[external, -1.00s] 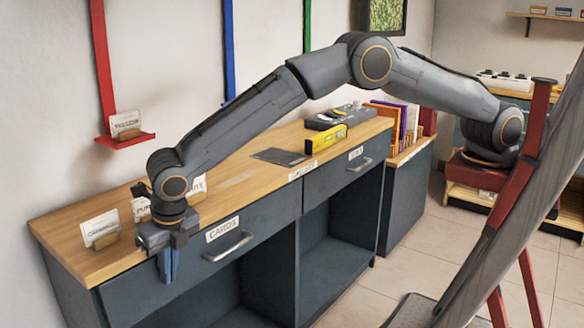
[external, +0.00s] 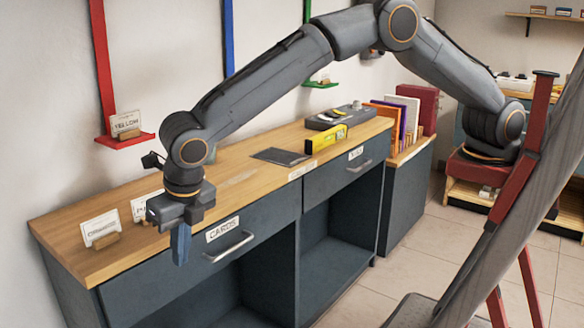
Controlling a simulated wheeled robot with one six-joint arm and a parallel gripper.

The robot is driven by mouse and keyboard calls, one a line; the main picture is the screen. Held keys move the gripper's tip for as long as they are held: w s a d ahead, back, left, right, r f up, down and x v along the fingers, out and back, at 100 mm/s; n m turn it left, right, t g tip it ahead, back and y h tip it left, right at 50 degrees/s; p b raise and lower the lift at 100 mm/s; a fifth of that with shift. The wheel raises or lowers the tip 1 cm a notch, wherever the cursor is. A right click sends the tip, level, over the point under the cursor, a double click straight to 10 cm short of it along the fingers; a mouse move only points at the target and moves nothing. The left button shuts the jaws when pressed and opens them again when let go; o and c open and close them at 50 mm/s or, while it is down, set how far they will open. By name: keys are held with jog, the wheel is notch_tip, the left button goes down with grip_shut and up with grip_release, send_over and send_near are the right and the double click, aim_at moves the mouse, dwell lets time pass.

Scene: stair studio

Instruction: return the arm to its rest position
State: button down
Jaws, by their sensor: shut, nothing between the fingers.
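My gripper (external: 181,244) points down just in front of the counter's front edge, near the left end of the drawer labelled CARDS (external: 222,229). Its fingers are shut with nothing between them. My arm reaches from its base at the right, arches high over the counter and comes down to the gripper at the left. The gripper is apart from the drawer handle (external: 229,247), which lies to its right. The drawer looks closed.
The wooden counter (external: 230,180) carries card holders (external: 100,230) at its left end, a dark flat pad (external: 280,157), a yellow level (external: 326,139) and a grey device (external: 333,117). A red wall shelf (external: 125,140) holds a YELLOW card. A slanted grey panel on red legs (external: 528,145) stands at the right.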

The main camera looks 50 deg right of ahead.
jog(key=shift+v, duration=1.05)
jog(key=w+d+r+m, duration=0.1)
jog(key=w+d+m, duration=0.2)
jog(key=d, duration=0.6)
jog(key=w+d+r+m+g, duration=0.1)
jog(key=w+d+r+m, duration=0.1)
jog(key=d+m, duration=0.3)
jog(key=w+d+r+m+p, duration=0.1)
jog(key=w+d+m, duration=0.3)
jog(key=d, duration=0.9)
jog(key=shift+d+r+m+h, duration=0.3)
jog(key=s+d+r+m, duration=0.1)
jog(key=s+d+m, duration=0.3)
jog(key=d, duration=0.5)
jog(key=s+d+m+g+p, duration=0.1)
jog(key=d+m, duration=0.4)
jog(key=d, duration=0.4)
jog(key=s+d+r+m, duration=0.1)
jog(key=s+d+m, duration=0.3)
jog(key=d, duration=0.5)
jog(key=s+d+f+m+p, duration=0.1)
jog(key=s+d+m, duration=0.9)
jog(key=s, duration=0.1)
jog(key=shift+s+g, duration=0.25)
jog(key=shift+g, duration=0.15)
jog(key=shift+f, duration=0.1)
